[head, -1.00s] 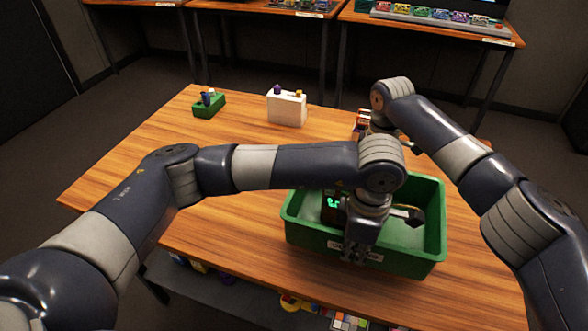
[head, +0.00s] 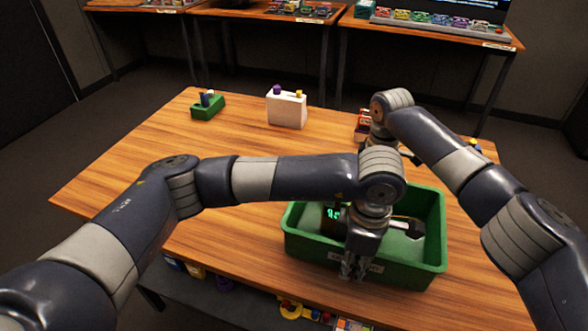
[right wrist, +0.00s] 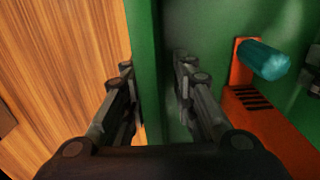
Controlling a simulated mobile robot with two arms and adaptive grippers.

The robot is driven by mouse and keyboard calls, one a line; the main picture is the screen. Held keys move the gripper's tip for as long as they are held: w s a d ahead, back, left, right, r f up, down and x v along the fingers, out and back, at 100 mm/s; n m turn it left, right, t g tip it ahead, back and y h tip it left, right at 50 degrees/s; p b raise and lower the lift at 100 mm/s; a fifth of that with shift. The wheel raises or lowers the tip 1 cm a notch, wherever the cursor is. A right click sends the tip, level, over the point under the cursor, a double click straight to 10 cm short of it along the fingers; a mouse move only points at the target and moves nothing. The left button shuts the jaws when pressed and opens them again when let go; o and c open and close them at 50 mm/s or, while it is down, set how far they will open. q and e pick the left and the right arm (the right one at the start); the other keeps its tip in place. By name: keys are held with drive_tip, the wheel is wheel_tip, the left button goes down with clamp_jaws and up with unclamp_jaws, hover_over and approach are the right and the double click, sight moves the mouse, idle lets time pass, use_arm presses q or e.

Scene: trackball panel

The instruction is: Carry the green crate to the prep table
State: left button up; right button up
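The green crate (head: 432,262) stands on the wooden table at its near right part. Inside it are a dark device with glowing green marks (head: 331,218) and, in the right wrist view, an orange part (right wrist: 278,130) with a teal cylinder (right wrist: 263,59). My left gripper (head: 353,272) hangs at the crate's near wall, over its label; its finger gap is unclear. My right gripper (right wrist: 153,75) straddles a crate wall (right wrist: 147,60), one finger outside over wood, one inside, with visible space between them. In the head view the right gripper is mostly hidden behind my left arm.
The wooden table (head: 130,165) also holds a small green box (head: 208,108), a white block (head: 287,109) and a red item (head: 363,122). Several labelled tables (head: 430,32) stand along the back. Dark floor (head: 150,85) lies between. A lower shelf holds colourful items.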

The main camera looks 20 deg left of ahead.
use_arm(q)
drive_tip(key=shift+r, duration=0.1)
wheel_tip(320, 180, up, 12)
drive_tip(key=shift+f, duration=0.2)
drive_tip(key=shift+r, duration=0.1)
use_arm(e)
drive_tip(key=shift+r, duration=0.3)
wheel_tip(320, 180, up, 11)
drive_tip(key=shift+r, duration=0.2)
idle(0.3)
